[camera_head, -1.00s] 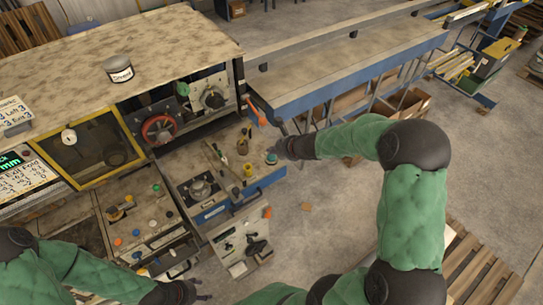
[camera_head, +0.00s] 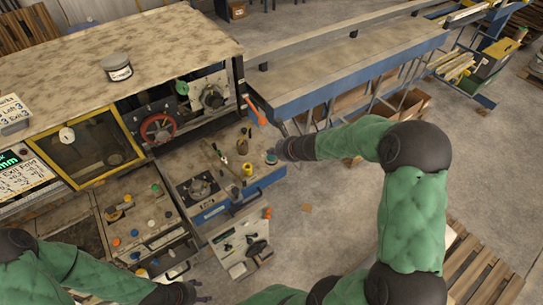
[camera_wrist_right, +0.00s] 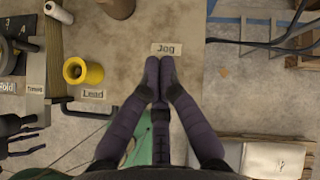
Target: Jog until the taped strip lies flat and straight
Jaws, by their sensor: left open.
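My right gripper (camera_head: 280,152) reaches in from the right to the machine's right front corner. In the right wrist view its two dark fingers (camera_wrist_right: 160,68) are together, with nothing visible between them. Their tips lie just below the "Jog" label (camera_wrist_right: 167,48). A teal-topped button (camera_head: 271,157) shows beside this gripper in the head view; I cannot tell whether they touch. My left gripper (camera_head: 202,291) is open at the bottom edge, below the button panel, apart from the controls. I cannot make out the taped strip in either view.
A yellow spool-like part (camera_wrist_right: 83,71) stands above the "Lead" label (camera_wrist_right: 93,94). The red handwheel (camera_head: 160,129) and yellow-framed window (camera_head: 95,150) are on the machine's front. A tin (camera_head: 117,67) stands on top. A long blue-edged table (camera_head: 350,65) extends right.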

